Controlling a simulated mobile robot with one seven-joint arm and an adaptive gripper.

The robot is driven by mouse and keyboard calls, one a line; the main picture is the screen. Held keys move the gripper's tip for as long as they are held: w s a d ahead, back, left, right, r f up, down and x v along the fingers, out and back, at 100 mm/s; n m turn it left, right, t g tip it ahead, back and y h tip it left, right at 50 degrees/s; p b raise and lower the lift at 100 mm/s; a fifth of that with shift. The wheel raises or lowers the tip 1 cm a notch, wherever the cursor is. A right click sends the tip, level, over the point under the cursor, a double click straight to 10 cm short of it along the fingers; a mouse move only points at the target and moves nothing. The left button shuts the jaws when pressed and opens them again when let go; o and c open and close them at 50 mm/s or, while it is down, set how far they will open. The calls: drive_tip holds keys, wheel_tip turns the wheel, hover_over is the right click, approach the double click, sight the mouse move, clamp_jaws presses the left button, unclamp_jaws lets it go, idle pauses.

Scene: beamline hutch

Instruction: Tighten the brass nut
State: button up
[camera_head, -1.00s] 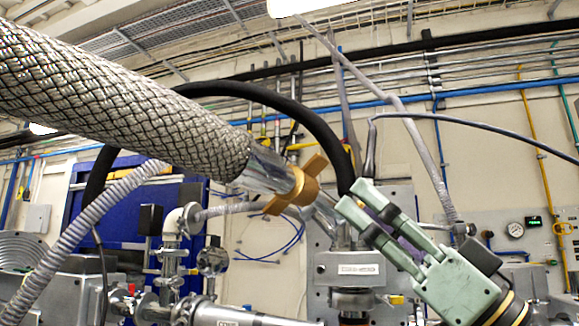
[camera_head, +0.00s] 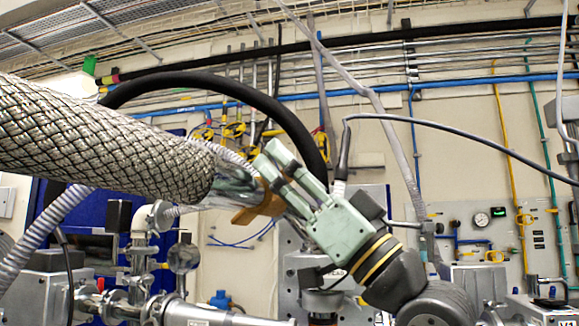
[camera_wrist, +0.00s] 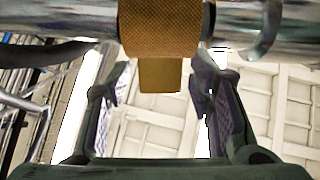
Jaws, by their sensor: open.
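The brass nut (camera_head: 258,207) is a winged collar at the end of a thick braided metal hose (camera_head: 110,145). My gripper (camera_head: 270,157) is open, its green fingers reaching up and left at the nut and hiding part of it. In the wrist view the knurled nut body (camera_wrist: 160,30) fills the top middle, around a shiny metal pipe. One flat wing (camera_wrist: 160,75) points down between the two open fingers of my gripper (camera_wrist: 161,88). Gaps show on both sides of the wing, so the fingers do not grip it. The other wing is mostly hidden in the head view.
A black hose (camera_head: 240,92) arches behind the nut and my gripper. Steel vacuum fittings (camera_head: 135,260) stand at lower left. A thin grey cable (camera_head: 450,135) and wall panel with a gauge (camera_head: 481,219) are at right.

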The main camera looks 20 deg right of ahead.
drive_tip(key=shift+c, duration=0.5)
clamp_jaws()
drive_tip(key=shift+f+b, duration=0.3)
drive_tip(key=shift+b, duration=0.45)
drive_tip(key=shift+s+r, duration=0.1)
drive_tip(key=shift+r, duration=0.05)
drive_tip(key=shift+o, duration=0.5)
unclamp_jaws()
drive_tip(key=shift+d, duration=0.1)
drive_tip(key=v, duration=1.2)
drive_tip(key=shift+a+f, duration=0.2)
drive_tip(key=shift+f, duration=0.05)
